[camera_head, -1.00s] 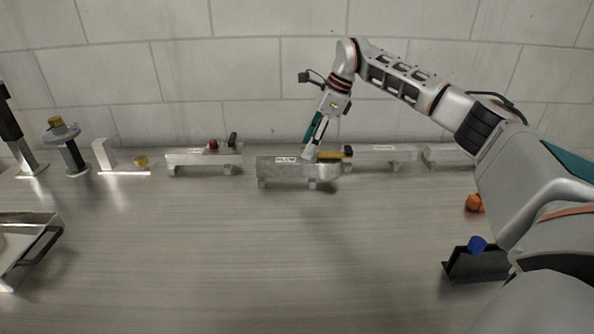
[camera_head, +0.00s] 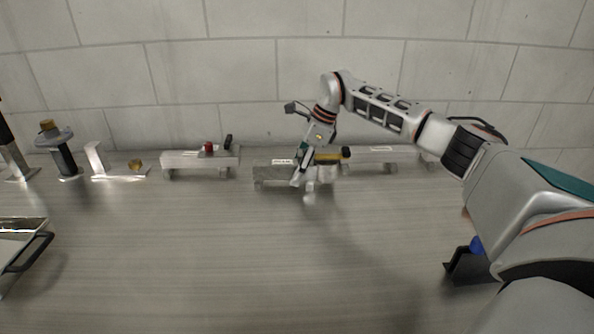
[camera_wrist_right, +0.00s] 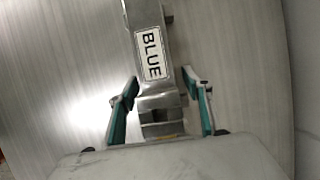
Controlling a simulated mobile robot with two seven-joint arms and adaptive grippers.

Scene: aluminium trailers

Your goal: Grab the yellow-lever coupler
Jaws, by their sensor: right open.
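In the right wrist view the metal coupler (camera_wrist_right: 148,20) carries a white label reading BLUE. There my right gripper (camera_wrist_right: 163,100) is open, one teal-padded finger on each side of the coupler's near end. I cannot tell whether the fingers touch it. The palm hides the lower part of that view. My left gripper is not in view.
Posts and brackets (camera_head: 66,160) line the far left. A black bracket (camera_head: 468,268) lies at right. The front middle of the table is clear.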

